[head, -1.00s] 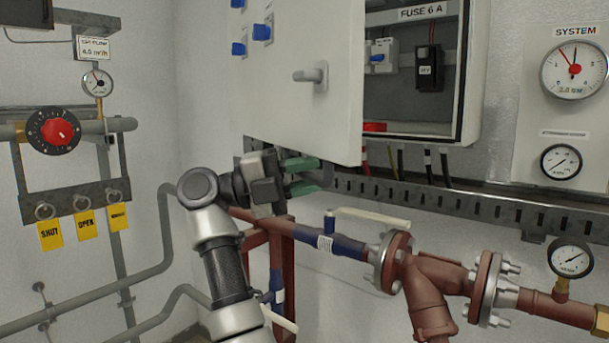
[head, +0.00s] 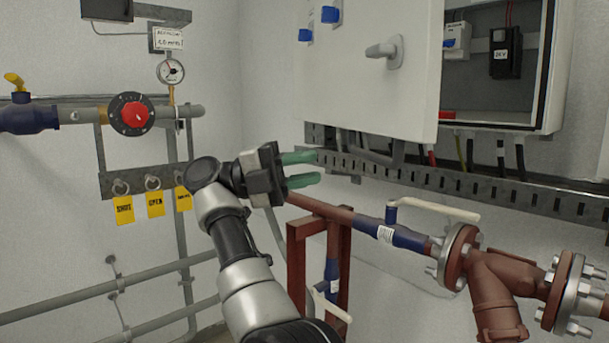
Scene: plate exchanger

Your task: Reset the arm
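My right arm comes up from the bottom middle of the head view. Its gripper (head: 303,169) has two green fingers, spread apart with nothing between them. It points to the right, below the open cabinet door (head: 372,70) and in front of the slotted metal rail (head: 420,174). I cannot tell how far it is from the rail. My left gripper is not in view.
A fuse cabinet (head: 549,70) stands open at the upper right. Red pipes with a blue valve (head: 392,232) and flange (head: 460,257) run at the lower right. At the left are a red-knobbed dial (head: 131,117), a gauge (head: 171,71), yellow tags (head: 155,204) and grey pipes.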

